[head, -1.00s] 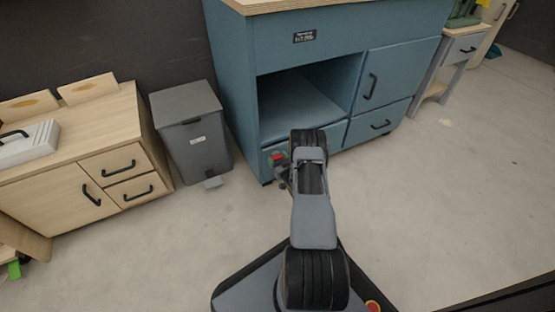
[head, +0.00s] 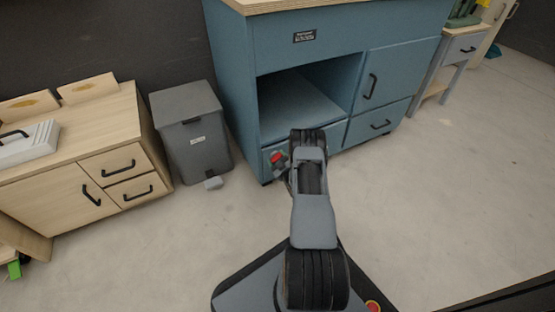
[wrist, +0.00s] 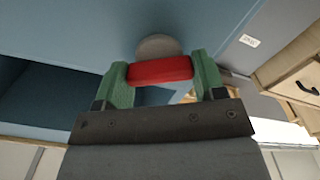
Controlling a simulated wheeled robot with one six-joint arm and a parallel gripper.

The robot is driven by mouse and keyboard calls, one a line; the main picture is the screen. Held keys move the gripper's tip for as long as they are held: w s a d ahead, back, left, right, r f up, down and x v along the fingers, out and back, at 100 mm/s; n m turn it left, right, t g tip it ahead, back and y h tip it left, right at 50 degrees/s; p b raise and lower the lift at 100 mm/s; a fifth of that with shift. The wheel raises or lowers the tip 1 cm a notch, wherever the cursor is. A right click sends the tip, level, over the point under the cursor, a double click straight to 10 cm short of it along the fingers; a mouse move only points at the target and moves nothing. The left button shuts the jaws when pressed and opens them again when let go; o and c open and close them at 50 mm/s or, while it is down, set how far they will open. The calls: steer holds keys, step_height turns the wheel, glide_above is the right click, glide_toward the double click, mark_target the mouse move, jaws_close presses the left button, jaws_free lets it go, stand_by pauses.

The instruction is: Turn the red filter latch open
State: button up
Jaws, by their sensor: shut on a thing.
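The red filter latch (wrist: 160,70) is a short red bar in front of a round grey hub (wrist: 158,46) on the blue cabinet (wrist: 60,25) front. In the wrist view my gripper (wrist: 160,75) has its green fingers at both ends of the bar, shut on it. In the head view the latch (head: 277,157) is a small red spot low on the cabinet's left side, beside my arm. My arm hides part of the lower front, and the fingers are hard to make out there.
The cabinet has an open bay (head: 300,105) above the latch. A grey bin (head: 192,135) stands to its left, then a wooden cabinet (head: 80,165). The floor (head: 440,200) to the right is clear.

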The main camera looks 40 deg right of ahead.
steer(key=n, duration=1.1)
steer(key=shift+f+n, duration=0.15)
steer(key=shift+n, duration=0.25)
steer(key=shift+a, duration=0.1)
stand_by(0.3)
steer(key=o, duration=0.9)
